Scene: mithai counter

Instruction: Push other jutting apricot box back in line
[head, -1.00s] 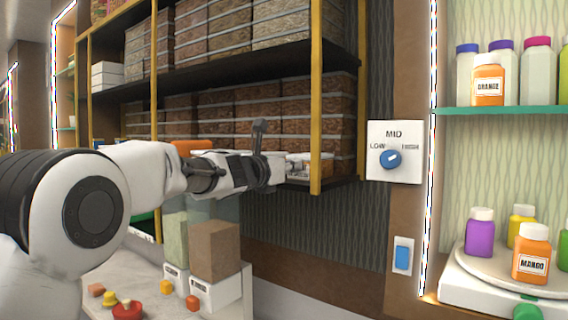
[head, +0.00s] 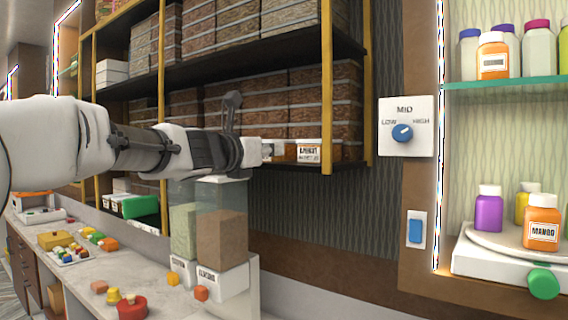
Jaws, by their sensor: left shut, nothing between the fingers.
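An apricot box (head: 308,150), small and white with an orange and white label, sits at the right end of the lower wooden shelf, near the yellow upright. A second small box (head: 284,151) shows beside it to the left, partly hidden by my gripper. My left gripper (head: 265,151) is shut and empty, reaching across the front of the shelf from the left. Its tip is close to the second box; I cannot tell whether they touch. My right gripper is not in view.
Yellow uprights (head: 327,105) frame the shelves of stacked brown boxes. Below the arm, two dispensers (head: 221,240) stand on the pale counter (head: 75,283). A dial panel (head: 406,127) is on the wall at right, with bottles on shelves beyond.

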